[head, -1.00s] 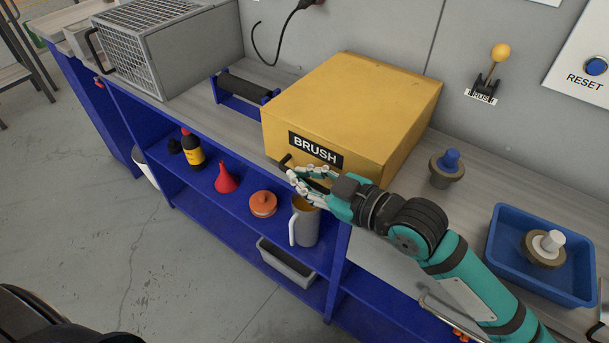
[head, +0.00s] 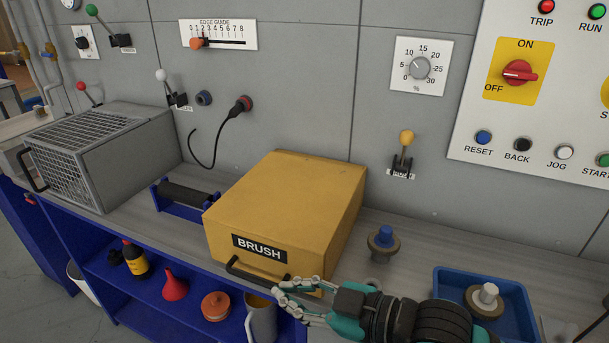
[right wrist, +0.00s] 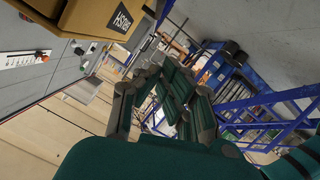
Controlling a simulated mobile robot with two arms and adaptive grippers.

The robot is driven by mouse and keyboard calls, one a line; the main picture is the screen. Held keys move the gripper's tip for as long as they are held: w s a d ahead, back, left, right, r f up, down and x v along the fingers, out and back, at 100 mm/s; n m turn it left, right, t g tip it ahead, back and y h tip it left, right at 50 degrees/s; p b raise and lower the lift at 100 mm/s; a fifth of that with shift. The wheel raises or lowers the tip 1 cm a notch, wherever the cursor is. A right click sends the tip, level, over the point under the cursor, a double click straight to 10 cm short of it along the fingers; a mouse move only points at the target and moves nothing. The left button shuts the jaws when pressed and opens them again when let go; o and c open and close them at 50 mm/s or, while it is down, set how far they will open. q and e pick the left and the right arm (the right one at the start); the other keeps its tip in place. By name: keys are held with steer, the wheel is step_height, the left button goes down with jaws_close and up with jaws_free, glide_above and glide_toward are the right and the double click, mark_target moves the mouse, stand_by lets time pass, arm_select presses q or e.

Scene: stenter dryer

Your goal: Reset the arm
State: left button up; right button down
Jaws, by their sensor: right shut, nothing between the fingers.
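My right gripper (head: 285,296) is shut and empty. It is at the lower front right corner of the yellow box labelled BRUSH (head: 290,205), close to the box's dark front handle (head: 252,276). I cannot tell whether it touches the box. My right arm comes in from the lower right, over the front of the bench. In the right wrist view the gripper's fingers (right wrist: 178,85) hold nothing, and the BRUSH box (right wrist: 100,15) is at the upper left. My left gripper is not in view.
A blue tray (head: 450,280) with a round part lies on the right of the bench, beside my arm. A blue-knobbed part (head: 383,240) stands behind my arm. A grey mesh cage (head: 105,155) is at left. A control panel (head: 560,100) is on the wall.

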steer(key=s+d+f+m+t+h, duration=0.25)
steer(key=d+f+m+h, duration=0.55)
steer(key=d+f+m, duration=0.5)
steer(key=s+d+f+m+g+h, duration=0.3)
steer(key=s+d+f+g+h, duration=0.25)
steer(key=s+d+f, duration=0.7)
step_height(320, 180, down, 22)
steer(key=r+p, duration=0.1)
steer(key=p, duration=0.1)
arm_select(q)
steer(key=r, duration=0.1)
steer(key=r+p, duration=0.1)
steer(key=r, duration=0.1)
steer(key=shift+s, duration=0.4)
arm_select(e)
steer(key=s+d+f+n+g, duration=0.1)
steer(key=s+d+f+g, duration=0.1)
steer(key=s+f, duration=1.5)
steer(key=shift+s+d+f, duration=0.3)
steer(key=shift+s, duration=0.4)
